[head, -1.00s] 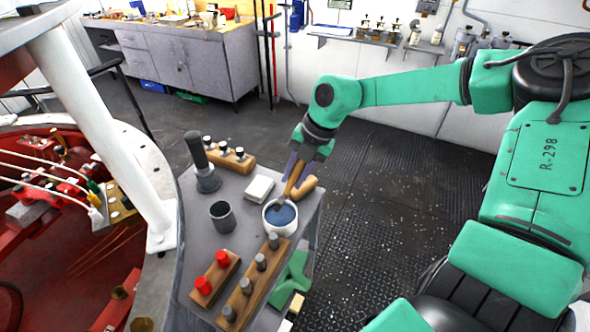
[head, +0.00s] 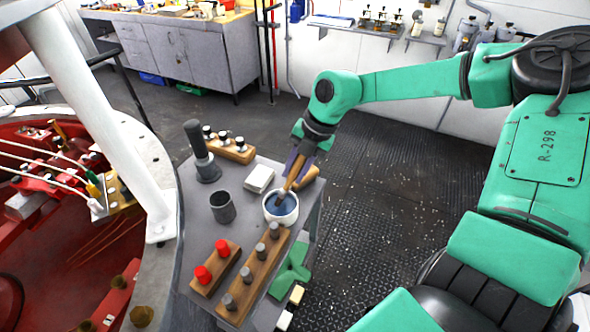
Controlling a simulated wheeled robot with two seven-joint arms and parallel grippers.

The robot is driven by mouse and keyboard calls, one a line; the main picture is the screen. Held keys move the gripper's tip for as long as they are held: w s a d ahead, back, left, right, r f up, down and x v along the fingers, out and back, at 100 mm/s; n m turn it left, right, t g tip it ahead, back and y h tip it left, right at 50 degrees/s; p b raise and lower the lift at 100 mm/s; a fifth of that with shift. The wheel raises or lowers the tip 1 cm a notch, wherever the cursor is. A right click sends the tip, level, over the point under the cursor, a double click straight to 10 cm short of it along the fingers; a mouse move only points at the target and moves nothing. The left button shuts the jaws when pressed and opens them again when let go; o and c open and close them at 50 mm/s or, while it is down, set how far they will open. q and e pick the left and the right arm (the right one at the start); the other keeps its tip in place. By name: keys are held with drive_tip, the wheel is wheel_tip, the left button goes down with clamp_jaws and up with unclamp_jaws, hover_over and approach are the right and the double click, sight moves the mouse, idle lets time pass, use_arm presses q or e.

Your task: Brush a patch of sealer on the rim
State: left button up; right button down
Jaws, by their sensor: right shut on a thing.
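My right gripper (head: 300,168) is shut on a wooden-handled brush (head: 290,184) and holds it tilted, tip down. The brush's lower end is inside a white pot (head: 281,218) of dark blue sealer (head: 281,204) at the right edge of the small grey table. The bristles are hidden in the pot. The pale grey rim (head: 150,190) curves around the red-lined opening at the left, apart from the gripper and brush. I see no patch of sealer on the part of the rim in view. My left gripper is not in view.
On the grey table (head: 205,232) stand a dark cup (head: 222,207), a dark upright tool (head: 202,152), a white block (head: 259,179) and wooden racks with knobs (head: 256,270). A white post (head: 95,120) rises from the rim. Dark floor is open to the right.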

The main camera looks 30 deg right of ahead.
drive_tip(key=shift+f+b, duration=0.35)
drive_tip(key=shift+f, duration=0.05)
drive_tip(key=shift+s+f+b, duration=0.1)
drive_tip(key=shift+b, duration=0.25)
idle(1.6)
drive_tip(key=shift+r+p, duration=2)
drive_tip(key=shift+r, duration=1.6)
wheel_tip(320, 180, down, 7)
drive_tip(key=b, duration=0.4)
drive_tip(key=shift+f, duration=0.2)
drive_tip(key=shift+r, duration=0.2)
